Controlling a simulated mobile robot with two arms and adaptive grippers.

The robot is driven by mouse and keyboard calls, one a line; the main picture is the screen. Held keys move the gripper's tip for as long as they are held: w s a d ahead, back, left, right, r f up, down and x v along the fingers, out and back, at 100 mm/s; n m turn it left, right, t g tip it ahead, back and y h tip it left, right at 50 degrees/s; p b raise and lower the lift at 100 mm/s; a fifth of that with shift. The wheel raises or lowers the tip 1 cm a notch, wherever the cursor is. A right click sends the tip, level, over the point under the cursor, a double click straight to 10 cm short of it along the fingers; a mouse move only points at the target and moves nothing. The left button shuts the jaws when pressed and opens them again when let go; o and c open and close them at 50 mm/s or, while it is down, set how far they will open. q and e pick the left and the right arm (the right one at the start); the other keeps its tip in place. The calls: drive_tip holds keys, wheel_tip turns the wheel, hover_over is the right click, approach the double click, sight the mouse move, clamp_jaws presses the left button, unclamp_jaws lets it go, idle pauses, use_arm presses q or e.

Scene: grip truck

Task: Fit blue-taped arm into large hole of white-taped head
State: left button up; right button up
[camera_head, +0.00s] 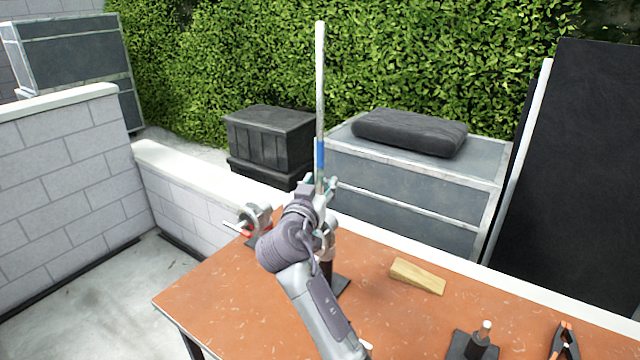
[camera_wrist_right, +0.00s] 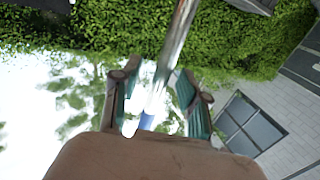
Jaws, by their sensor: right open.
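The blue-taped arm (camera_head: 320,90) is a long, thin metal rod standing nearly upright, with a blue band low on its visible length. My right gripper (camera_head: 322,186) is at the rod just below the blue band, with its fingers apart. In the right wrist view the rod (camera_wrist_right: 178,35) runs between the two open fingers (camera_wrist_right: 152,95), and the blue tape shows low between them. A metal fitting (camera_head: 327,240) on a dark stand is partly hidden behind my right wrist. I cannot make out white tape on it. My left gripper is not in view.
The orange-brown table (camera_head: 225,295) carries a metal piece with a red part (camera_head: 255,218) at its left back edge, a wooden wedge (camera_head: 418,277), a small black stand with a peg (camera_head: 474,343) and a clamp (camera_head: 565,343). Grey cases (camera_head: 410,205) stand behind. The left front tabletop is clear.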

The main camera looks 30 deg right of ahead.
drive_tip(key=v, duration=1.1)
drive_tip(key=shift+s+a, duration=0.25)
